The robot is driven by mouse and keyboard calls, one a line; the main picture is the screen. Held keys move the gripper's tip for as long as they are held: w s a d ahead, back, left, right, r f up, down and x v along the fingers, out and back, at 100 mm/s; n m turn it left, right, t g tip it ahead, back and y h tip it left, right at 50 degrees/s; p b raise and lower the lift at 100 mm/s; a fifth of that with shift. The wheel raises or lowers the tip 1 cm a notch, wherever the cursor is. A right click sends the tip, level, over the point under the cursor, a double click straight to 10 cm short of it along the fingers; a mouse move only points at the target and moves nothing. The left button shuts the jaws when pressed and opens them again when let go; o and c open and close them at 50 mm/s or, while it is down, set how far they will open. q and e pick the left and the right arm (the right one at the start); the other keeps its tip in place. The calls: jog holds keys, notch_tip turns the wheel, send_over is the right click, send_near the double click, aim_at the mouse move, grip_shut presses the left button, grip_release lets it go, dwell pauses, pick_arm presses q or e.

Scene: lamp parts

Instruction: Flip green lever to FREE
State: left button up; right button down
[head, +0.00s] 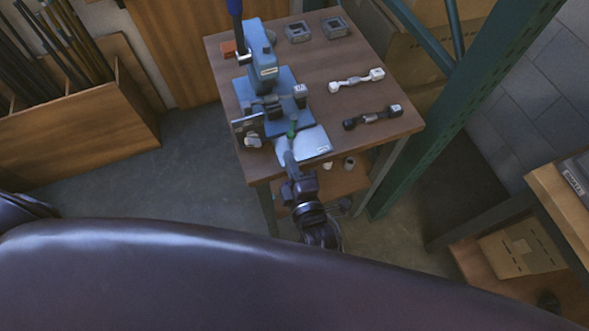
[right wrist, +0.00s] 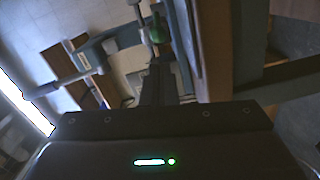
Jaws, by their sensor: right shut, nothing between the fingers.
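The green lever (head: 291,129) stands at the front of a blue press-like machine (head: 262,62) on the brown table. It also shows in the right wrist view as a green grip (right wrist: 156,30). My right gripper (head: 289,160) is shut and empty. Its fingertips are close to the lever, just on the near side of it; I cannot tell whether they touch. In the right wrist view the dark fingers (right wrist: 159,75) point up toward the green grip. The FREE marking cannot be read. My left gripper is not in view.
The wooden table (head: 340,60) also holds two grey square blocks (head: 298,32), a white part (head: 357,80) and a black part (head: 372,117) on the right. A white plate (head: 315,145) lies at the front edge. A green post (head: 440,110) stands right of the table.

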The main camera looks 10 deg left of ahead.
aim_at(292, 127)
jog(key=shift+x, duration=2.35)
jog(key=shift+d+p, duration=0.1)
jog(key=shift+p, duration=0.2)
jog(key=shift+d+n+g+y, duration=0.25)
jog(key=shift+n+g+y, duration=0.15)
jog(key=shift+y, duration=0.1)
